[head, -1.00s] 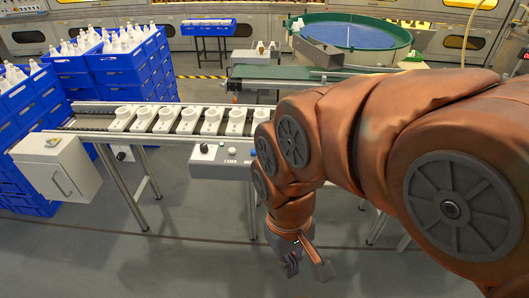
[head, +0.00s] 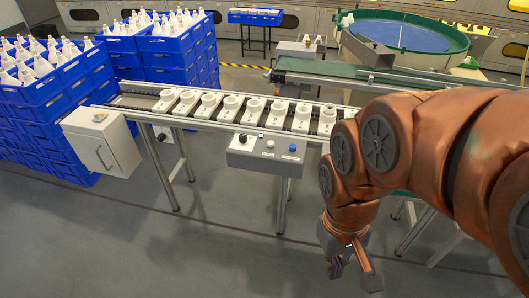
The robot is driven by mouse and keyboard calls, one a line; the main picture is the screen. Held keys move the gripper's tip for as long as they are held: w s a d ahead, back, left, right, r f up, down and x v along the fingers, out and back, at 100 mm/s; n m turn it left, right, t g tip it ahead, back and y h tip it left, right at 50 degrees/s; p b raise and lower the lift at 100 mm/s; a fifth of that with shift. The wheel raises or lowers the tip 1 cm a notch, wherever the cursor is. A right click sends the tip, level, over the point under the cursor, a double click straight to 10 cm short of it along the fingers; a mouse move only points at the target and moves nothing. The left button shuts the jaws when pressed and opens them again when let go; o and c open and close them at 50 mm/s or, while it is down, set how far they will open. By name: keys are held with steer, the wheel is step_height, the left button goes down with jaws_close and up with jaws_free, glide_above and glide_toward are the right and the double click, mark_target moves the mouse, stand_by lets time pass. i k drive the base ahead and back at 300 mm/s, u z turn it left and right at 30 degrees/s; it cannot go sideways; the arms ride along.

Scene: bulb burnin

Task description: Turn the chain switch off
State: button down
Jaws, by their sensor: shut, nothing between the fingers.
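A grey control box (head: 265,156) hangs on the front of the chain conveyor (head: 226,113). It carries a black knob (head: 242,139), a pale button (head: 270,145) and a blue button (head: 292,148), with small labels too small to read. Another black knob (head: 161,137) sits on the conveyor's front nearer its left end. I cannot tell from the labels which one is the chain switch. My gripper (head: 335,267) hangs low over the floor, to the right of and below the control box. It is shut, empty and apart from the controls.
White sockets (head: 209,98) stand in a row on the conveyor. A white cabinet (head: 103,148) is at its left end. Stacked blue crates (head: 65,110) with white bulbs fill the left. A green conveyor (head: 325,67) and round green tub (head: 405,30) are behind. Floor in front is clear.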

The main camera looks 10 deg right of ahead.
mark_target(243, 138)
steer(key=u, duration=0.5)
steer(key=k, duration=0.55)
steer(key=u, duration=0.9)
steer(key=i, duration=1.1)
steer(key=z, duration=0.4)
